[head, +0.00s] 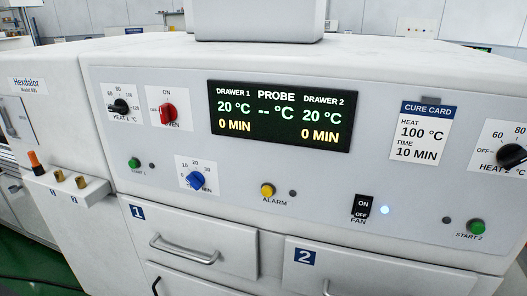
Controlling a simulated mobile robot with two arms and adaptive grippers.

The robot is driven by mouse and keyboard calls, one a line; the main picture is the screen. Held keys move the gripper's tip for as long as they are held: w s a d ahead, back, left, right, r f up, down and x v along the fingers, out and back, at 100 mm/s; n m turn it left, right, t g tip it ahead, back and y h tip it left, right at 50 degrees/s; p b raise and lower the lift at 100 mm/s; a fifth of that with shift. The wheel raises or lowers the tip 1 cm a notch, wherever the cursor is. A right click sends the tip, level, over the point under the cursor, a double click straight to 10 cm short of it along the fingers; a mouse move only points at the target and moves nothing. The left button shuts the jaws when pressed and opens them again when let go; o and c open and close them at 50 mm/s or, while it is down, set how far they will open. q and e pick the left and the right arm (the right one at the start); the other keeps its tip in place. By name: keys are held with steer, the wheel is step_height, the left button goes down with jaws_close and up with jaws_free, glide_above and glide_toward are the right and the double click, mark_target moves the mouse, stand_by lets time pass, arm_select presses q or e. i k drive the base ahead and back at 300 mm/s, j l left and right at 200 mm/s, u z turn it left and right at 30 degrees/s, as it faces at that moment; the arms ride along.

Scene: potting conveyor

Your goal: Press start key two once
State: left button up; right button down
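Start key two is a round green button (476,227) at the lower right of the grey control panel (330,180), above its label START 2. A small dark lamp (447,220) sits to its left and looks unlit. Nothing covers the key. The display (281,116) reads 20 °C and 0 MIN for both drawers, with dashes for the probe. Neither of my grippers shows in the head view.
The panel also holds the green start key one (134,163), a red oven knob (168,113), a blue minutes knob (195,181), a yellow alarm button (267,190), a black fan switch (363,206) beside a lit lamp (385,210), and a heat 2 knob (511,156). Drawers (195,240) lie below.

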mark_target(476, 228)
steer(key=z, duration=1.3)
